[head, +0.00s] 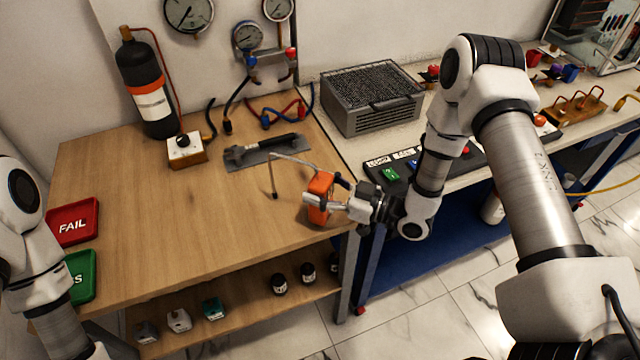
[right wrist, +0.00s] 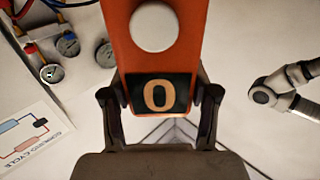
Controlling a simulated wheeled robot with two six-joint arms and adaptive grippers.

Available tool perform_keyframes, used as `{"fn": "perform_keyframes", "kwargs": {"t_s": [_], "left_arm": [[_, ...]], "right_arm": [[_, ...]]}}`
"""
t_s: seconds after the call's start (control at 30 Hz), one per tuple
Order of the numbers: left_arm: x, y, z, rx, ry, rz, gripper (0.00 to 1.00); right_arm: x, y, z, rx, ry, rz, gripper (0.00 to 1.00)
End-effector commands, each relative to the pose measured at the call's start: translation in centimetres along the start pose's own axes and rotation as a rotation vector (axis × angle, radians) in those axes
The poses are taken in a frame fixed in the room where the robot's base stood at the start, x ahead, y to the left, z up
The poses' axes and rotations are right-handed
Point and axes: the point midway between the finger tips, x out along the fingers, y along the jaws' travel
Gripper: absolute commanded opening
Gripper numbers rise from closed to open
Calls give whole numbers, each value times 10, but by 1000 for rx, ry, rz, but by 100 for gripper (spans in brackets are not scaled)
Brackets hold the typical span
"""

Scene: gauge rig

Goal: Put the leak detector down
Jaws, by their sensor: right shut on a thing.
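The leak detector (head: 319,190) is an orange handheld body with a thin bent grey probe that ends in a dark tip, over the wooden bench's front right part. My right gripper (head: 325,200) is shut on the orange body. I cannot tell whether the body touches the bench. My left arm shows at the left edge of the head view, but its gripper is not visible.
A grey mat (head: 262,156) with a dark wrench-like tool lies behind the probe. A red FAIL tray (head: 73,222) and a green tray (head: 80,276) sit at the left. A wire-topped grey box (head: 371,100) stands on the right bench. The wooden bench's middle (head: 190,220) is clear.

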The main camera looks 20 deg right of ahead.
Motion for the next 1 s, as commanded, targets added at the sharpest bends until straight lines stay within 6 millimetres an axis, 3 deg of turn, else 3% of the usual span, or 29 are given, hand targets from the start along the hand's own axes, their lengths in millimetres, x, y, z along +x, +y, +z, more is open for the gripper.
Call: {"fn": "perform_keyframes", "kwargs": {"t_s": [0.3,0.33,0.4,0.77,0.87,1.0], "left_arm": [[4,0,0,0,0,0,0],[4,0,0,0,0,0,0],[3,0,0,0,0,0,0],[-2,0,0,0,0,0,0],[2,0,0,0,0,0,0],[7,0,0,0,0,0,0]], "right_arm": [[0,0,5,-1,1,0,8],[0,0,5,-1,0,-1,63],[0,0,4,-1,0,0,85],[0,0,-1,-1,0,0,85],[-11,2,2,2,0,5,85],[-40,2,2,3,2,9,85]]}}
